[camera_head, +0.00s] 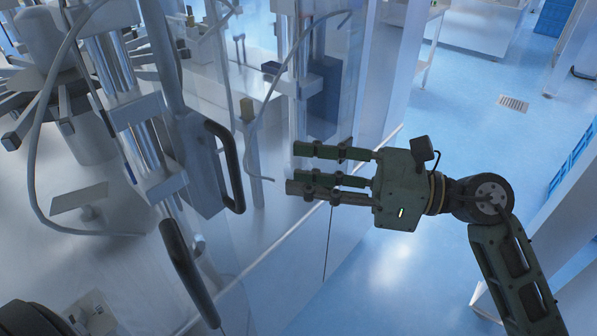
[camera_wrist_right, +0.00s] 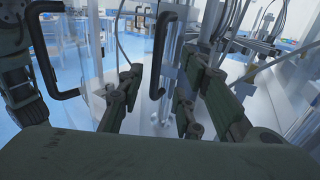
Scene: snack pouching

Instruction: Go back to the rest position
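My right gripper (camera_head: 293,168) is a dark green hand with its fingers stretched out to the left, beside the machine's clear side panel. In the right wrist view its fingers (camera_wrist_right: 158,92) stand apart, with nothing held between them. It is open and empty. Its fingers overlap the panel in the head view; I cannot tell how close they are. My left gripper is not in view.
A packaging machine with clear panels fills the left side. It has black handles (camera_head: 228,165), one lower (camera_head: 188,270), and hanging grey hoses. A white table (camera_head: 470,25) stands at the back. The blue floor (camera_head: 440,150) on the right is mostly open, with a drain grate (camera_head: 513,103).

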